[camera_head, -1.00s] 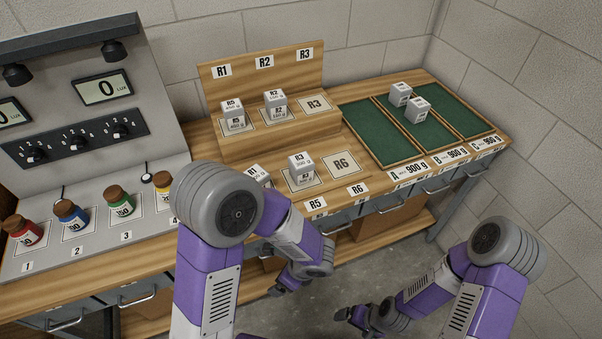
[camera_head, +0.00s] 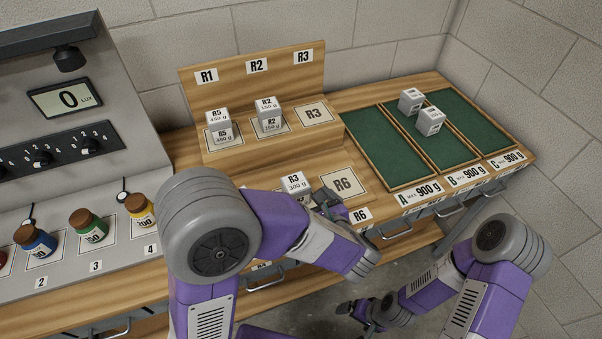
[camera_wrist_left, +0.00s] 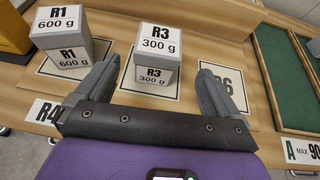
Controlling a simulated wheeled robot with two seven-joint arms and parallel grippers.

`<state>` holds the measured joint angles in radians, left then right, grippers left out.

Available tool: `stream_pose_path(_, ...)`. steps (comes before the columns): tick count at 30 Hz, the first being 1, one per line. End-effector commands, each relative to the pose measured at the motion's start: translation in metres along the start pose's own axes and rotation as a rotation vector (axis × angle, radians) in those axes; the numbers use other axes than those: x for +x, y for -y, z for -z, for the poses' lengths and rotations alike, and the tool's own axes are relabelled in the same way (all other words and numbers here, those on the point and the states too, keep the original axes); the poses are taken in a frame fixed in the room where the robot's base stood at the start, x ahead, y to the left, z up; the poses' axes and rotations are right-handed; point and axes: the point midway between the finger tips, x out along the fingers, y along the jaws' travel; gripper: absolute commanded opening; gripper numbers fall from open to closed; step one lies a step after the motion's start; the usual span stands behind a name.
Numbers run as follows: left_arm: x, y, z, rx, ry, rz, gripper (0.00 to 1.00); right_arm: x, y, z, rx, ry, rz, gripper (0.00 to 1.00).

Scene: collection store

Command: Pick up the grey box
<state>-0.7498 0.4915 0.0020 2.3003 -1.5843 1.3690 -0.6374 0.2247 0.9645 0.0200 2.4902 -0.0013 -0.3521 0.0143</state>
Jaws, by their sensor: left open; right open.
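Several light grey boxes with printed labels are in view. The grey box labelled R3 300 g (camera_head: 293,184) stands on the bench's front row, partly behind my left gripper (camera_head: 330,198). In the left wrist view this R3 box (camera_wrist_left: 158,48) stands ahead, with the open fingers of my left gripper (camera_wrist_left: 159,70) to either side of its near end. Nothing is held; I cannot tell whether a finger touches it. A grey R1 600 g box (camera_wrist_left: 62,35) stands to its left. My right gripper (camera_head: 350,308) is low, off the bench, open and small in view.
Grey R5 (camera_head: 219,124) and R2 (camera_head: 268,115) boxes stand on the raised step. Two more grey boxes (camera_head: 411,100) (camera_head: 430,121) sit in the green trays at right. The R6 mark (camera_head: 343,183) is bare. Coloured jars (camera_head: 88,226) stand at left.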

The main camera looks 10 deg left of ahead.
Motion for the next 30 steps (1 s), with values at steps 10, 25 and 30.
stream_pose_path(10,0.032,-0.001,-0.006,0.002,0.020,0.007,0.96,0.011,-0.004,0.000,0.000,0.001,0.000,0.96)
stream_pose_path(25,0.073,-0.005,-0.013,0.003,0.019,0.010,0.96,0.022,-0.008,0.001,0.000,0.000,0.000,0.96)
stream_pose_path(30,0.073,-0.005,-0.013,0.003,0.018,0.010,0.80,0.022,-0.008,0.001,0.000,0.001,0.000,0.96)
